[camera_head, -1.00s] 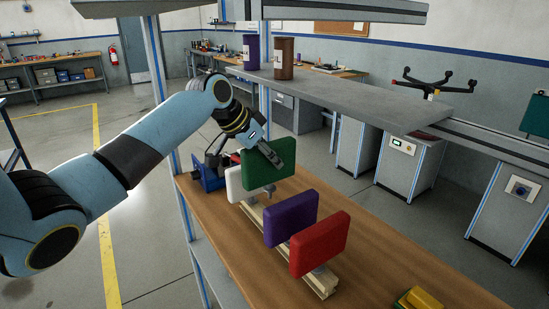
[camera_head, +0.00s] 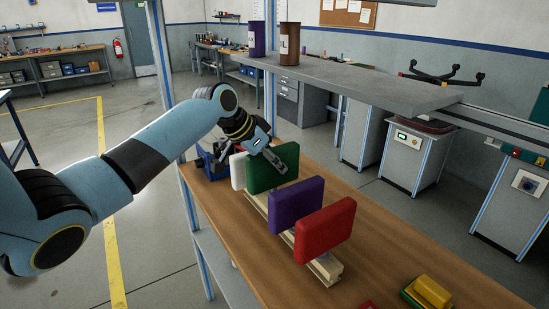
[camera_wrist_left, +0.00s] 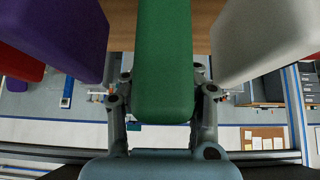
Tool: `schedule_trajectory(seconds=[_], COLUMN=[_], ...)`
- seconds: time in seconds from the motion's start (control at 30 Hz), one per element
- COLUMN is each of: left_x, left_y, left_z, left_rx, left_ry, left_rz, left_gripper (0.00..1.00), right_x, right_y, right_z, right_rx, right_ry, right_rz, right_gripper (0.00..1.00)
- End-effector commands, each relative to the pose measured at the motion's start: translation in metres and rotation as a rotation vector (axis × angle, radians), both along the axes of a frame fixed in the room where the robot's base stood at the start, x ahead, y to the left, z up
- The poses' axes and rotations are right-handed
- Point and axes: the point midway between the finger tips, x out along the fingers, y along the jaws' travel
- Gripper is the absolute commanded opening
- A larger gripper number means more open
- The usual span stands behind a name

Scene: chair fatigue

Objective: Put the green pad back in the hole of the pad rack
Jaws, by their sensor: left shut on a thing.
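The green pad (camera_head: 266,174) stands upright over the pad rack (camera_head: 328,268), a pale wooden strip on the bench. It is between the white pad (camera_head: 238,171) and the purple pad (camera_head: 296,205); the red pad (camera_head: 325,231) is at the near end. My right gripper is not in view.
A blue device (camera_head: 212,166) sits on the bench behind the white pad. A yellow-topped block (camera_head: 432,292) lies at the near right. A grey shelf (camera_head: 370,88) with two canisters is above.

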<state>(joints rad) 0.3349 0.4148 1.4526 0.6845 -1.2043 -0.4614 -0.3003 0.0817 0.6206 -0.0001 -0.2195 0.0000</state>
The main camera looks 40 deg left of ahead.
Motion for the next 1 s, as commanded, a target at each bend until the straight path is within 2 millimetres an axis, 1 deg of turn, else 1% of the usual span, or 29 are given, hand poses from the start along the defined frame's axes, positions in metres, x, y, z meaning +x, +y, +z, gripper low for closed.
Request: schedule_trajectory(seconds=[0.13,0.63,1.0], left_x=[0.0006,0.0007,0.0005], left_y=[-0.0003,-0.0003,-0.0007], left_z=[-0.0047,-0.0040,-0.0036], left_rx=[0.001,0.000,0.001], left_ry=[-0.002,-0.003,-0.004], left_rz=[0.000,0.000,-0.001], left_gripper=[0.00,0.00,0.00], right_x=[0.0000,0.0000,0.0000], right_y=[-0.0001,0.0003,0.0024], right_z=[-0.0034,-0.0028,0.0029], right_rx=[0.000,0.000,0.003], right_ry=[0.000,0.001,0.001], right_rz=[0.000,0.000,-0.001], right_gripper=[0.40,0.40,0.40])
